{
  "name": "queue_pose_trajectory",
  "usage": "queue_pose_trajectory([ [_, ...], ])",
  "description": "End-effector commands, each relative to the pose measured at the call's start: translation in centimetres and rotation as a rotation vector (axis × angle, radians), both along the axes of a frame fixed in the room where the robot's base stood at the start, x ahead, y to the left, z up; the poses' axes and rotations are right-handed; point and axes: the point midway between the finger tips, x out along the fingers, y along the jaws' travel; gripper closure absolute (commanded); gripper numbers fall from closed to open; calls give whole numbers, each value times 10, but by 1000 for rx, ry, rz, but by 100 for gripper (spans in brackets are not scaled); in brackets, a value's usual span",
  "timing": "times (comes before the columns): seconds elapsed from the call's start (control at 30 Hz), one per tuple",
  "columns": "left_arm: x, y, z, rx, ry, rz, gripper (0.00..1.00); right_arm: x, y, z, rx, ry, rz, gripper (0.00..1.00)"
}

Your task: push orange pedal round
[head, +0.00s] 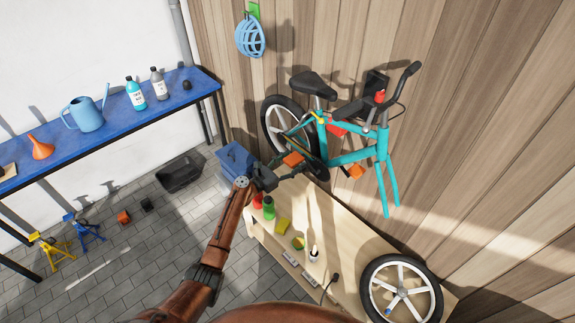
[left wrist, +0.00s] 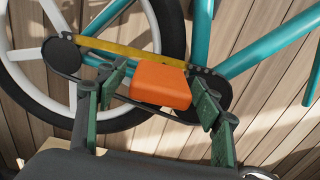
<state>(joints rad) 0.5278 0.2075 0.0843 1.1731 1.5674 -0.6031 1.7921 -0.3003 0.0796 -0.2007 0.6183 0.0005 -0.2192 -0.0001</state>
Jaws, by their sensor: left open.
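A teal bicycle (head: 345,154) without its front wheel is held up by the wooden wall. One orange pedal (head: 293,159) is on its left side, near the rear wheel; a second orange pedal (head: 355,172) is to the right. My left gripper (head: 288,172) is open just beside the left-hand pedal. In the left wrist view the orange pedal (left wrist: 160,85) appears between the spread green fingers of the gripper (left wrist: 158,92); I cannot tell whether they touch it. The dark chain guard (left wrist: 70,58) runs behind it. My right gripper is not in view.
A blue shelf (head: 110,120) stands along the white wall.

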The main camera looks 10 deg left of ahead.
Motion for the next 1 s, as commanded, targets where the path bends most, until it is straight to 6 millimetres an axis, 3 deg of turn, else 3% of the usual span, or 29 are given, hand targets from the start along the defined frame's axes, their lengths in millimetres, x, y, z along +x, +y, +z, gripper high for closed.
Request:
queue_pose_trajectory([
  [0.17, -18, 13, -2, 3, 1, 2, 39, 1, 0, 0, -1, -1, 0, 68],
  [0.6, -88, 58, -1, 3, 1, 0, 39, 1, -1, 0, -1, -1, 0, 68],
  [1.0, -99, 66, -1, 1, 2, 0, 39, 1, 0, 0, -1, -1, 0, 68],
])
